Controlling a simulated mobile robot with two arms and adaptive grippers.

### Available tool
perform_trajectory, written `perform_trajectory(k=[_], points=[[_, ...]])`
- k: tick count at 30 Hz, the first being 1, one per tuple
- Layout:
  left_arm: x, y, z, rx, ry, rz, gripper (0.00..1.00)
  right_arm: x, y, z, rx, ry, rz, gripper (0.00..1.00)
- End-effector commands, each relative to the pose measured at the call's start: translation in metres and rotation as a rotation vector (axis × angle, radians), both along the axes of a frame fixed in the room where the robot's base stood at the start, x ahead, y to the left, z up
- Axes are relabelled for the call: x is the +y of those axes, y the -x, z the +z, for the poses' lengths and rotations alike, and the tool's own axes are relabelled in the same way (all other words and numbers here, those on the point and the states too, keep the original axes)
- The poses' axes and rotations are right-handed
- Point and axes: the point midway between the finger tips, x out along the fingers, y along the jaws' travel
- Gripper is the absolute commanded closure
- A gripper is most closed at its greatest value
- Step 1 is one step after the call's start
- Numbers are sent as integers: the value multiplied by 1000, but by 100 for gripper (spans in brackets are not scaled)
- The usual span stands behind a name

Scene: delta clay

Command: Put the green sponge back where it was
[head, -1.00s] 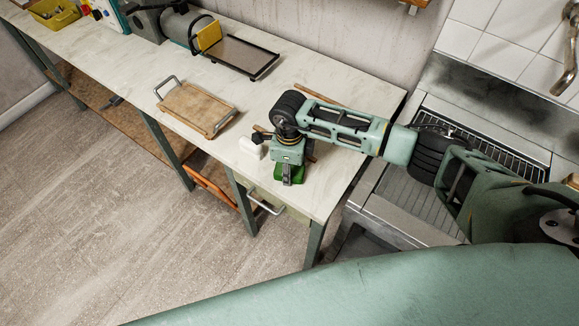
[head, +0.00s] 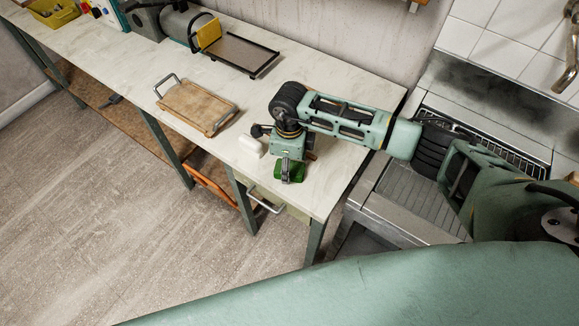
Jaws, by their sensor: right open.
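The green sponge (head: 297,172) lies on the pale worktop (head: 330,190) near its front edge, at the right part of the table in the head view. My right gripper (head: 287,177) points down at the sponge and overlaps it in the picture. The right gripper is open; whether its fingers touch the sponge cannot be told. Part of the sponge is hidden behind the gripper. My left gripper is not in view.
A white block (head: 250,146) stands close to the left of my right gripper. A wooden tray with handles (head: 197,105) lies further left. A dark flat tray (head: 238,54) is at the back by the wall. A metal sink unit (head: 400,195) adjoins on the right.

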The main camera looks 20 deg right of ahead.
Motion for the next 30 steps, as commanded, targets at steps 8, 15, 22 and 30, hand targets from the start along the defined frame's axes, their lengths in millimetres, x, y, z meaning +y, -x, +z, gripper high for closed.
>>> perform_trajectory(k=[8,15,22,30], points=[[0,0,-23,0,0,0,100,-1,-1,58,-7,0,3,39],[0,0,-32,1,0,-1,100,0,0,95,-2,0,2,39],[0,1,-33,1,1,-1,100,0,1,104,0,1,1,39],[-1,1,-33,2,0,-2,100,0,1,104,0,1,1,39]])
